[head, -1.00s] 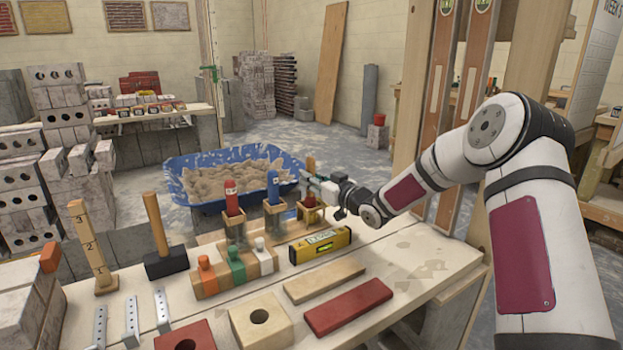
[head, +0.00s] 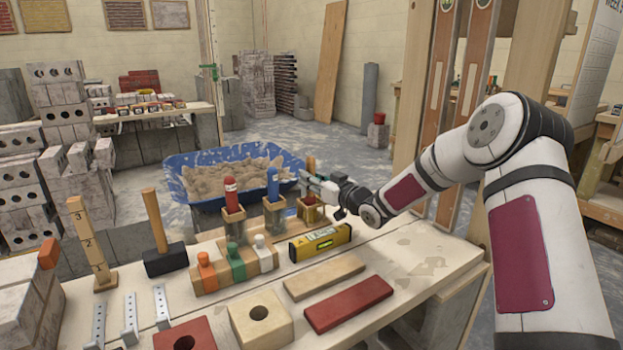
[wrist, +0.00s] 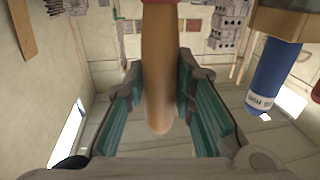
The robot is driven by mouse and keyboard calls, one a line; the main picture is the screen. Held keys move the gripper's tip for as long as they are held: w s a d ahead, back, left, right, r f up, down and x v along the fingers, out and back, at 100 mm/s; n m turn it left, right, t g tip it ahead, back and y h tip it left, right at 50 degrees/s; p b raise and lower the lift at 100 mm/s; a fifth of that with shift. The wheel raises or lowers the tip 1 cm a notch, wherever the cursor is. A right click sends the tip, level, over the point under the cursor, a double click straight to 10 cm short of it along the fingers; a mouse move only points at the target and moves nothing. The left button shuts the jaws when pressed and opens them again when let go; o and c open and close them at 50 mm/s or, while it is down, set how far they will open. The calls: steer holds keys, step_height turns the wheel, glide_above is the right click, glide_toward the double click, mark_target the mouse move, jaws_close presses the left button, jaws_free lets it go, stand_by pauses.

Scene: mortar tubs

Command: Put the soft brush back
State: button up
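The soft brush (head: 311,164) stands upright at the right-hand holder (head: 311,213), its light wooden handle up. Red shows below the handle, at the holder's mouth; the bristles are hidden. In the wrist view the brush handle (wrist: 158,70) runs down the middle between the two fingers. My gripper (head: 317,185) reaches in from the right at the handle, just above the holder. In the wrist view my gripper (wrist: 158,85) has its teal pads apart, with narrow gaps visible on both sides of the handle.
A blue-handled tool (head: 273,185) and a red-handled one (head: 231,190) stand in the neighbouring holders. A yellow level (head: 320,242) lies in front of them. A mallet (head: 160,240) stands to the left. Behind is a blue tub (head: 190,190) of mortar. The bench's right part is clear.

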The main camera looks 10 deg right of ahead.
steer(key=o, duration=0.4)
steer(key=shift+c, duration=0.2)
steer(key=shift+s, duration=0.1)
